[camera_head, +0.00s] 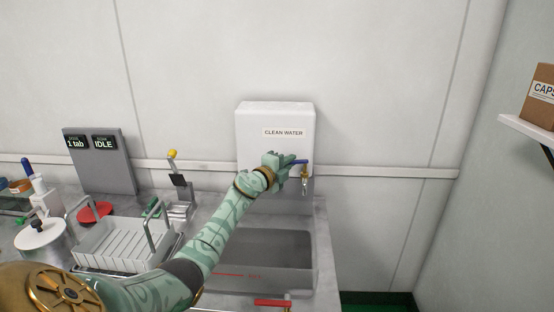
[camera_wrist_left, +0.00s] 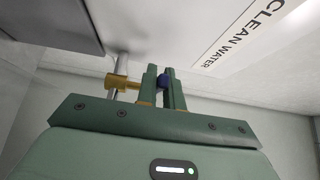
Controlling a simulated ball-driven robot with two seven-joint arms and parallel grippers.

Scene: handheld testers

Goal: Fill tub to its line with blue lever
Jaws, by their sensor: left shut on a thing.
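The blue lever (camera_head: 298,162) sits on the brass tap (camera_head: 304,172) below a white box labelled CLEAN WATER (camera_head: 262,118). My left gripper (camera_head: 284,166) is at the lever. In the left wrist view, the blue lever (camera_wrist_left: 165,80) shows between the two green fingers of my left gripper (camera_wrist_left: 162,88), which are shut on it. The brass tap body (camera_wrist_left: 118,82) is just left of them. The grey tub (camera_head: 304,279) is below the tap, with a red line (camera_head: 230,275) on its front. My forearm hides its left part. I cannot tell whether water is running. My right gripper is out of view.
Left of the tub are a white rack (camera_head: 105,240), a white lidded pot (camera_head: 40,233) and a grey display panel (camera_head: 115,165) reading "1 tab" and "IDLE". A red handle (camera_head: 272,303) is at the tub's front. A box (camera_head: 540,95) sits on a right wall shelf.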

